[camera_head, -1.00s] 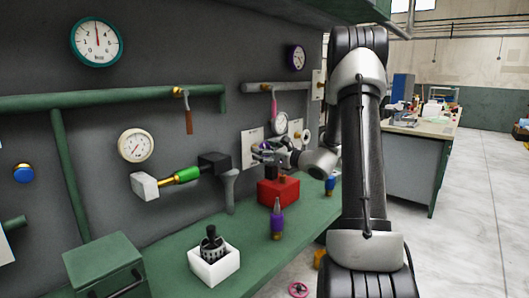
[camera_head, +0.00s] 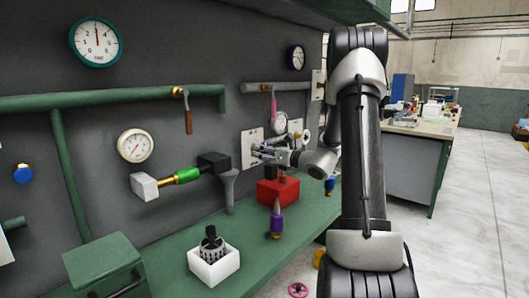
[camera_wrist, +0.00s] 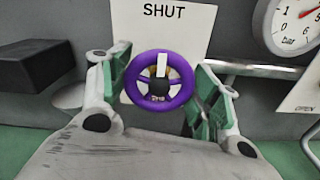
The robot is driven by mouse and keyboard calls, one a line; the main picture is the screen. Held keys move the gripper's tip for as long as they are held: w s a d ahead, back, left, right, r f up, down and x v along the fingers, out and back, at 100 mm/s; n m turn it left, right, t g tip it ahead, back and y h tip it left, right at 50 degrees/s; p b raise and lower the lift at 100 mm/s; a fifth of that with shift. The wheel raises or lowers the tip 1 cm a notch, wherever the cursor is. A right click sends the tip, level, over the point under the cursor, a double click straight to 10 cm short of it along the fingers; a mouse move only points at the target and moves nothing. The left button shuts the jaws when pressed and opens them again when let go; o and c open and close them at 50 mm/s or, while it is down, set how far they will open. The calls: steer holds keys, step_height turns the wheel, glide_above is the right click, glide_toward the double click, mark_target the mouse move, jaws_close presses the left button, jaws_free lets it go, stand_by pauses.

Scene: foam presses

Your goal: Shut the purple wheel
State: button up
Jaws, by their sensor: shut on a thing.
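The purple wheel (camera_wrist: 134,89) is in the middle of the wrist view, a ring with a dark hub and a white mark on its upper part. It stands in front of a white plate (camera_wrist: 190,25) that reads SHUT above the wheel, and the mark points up toward that word. My gripper (camera_wrist: 160,92) has one green-padded finger on each side of the wheel and is shut on its rim. In the head view my gripper (camera_head: 262,154) is at the wall plate above the red block, and it mostly hides the wheel.
A pressure gauge (camera_wrist: 296,24) is at upper right in the wrist view. A dark block (camera_wrist: 38,68) sticks out at left. In the head view, a red block (camera_head: 278,191), a purple bottle (camera_head: 277,224) and a white holder (camera_head: 213,266) stand on the green bench.

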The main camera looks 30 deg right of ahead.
steer(key=shift+f, duration=0.1)
steer(key=o, duration=1)
step_height(320, 180, up, 10)
steer(key=shift+r, duration=0.1)
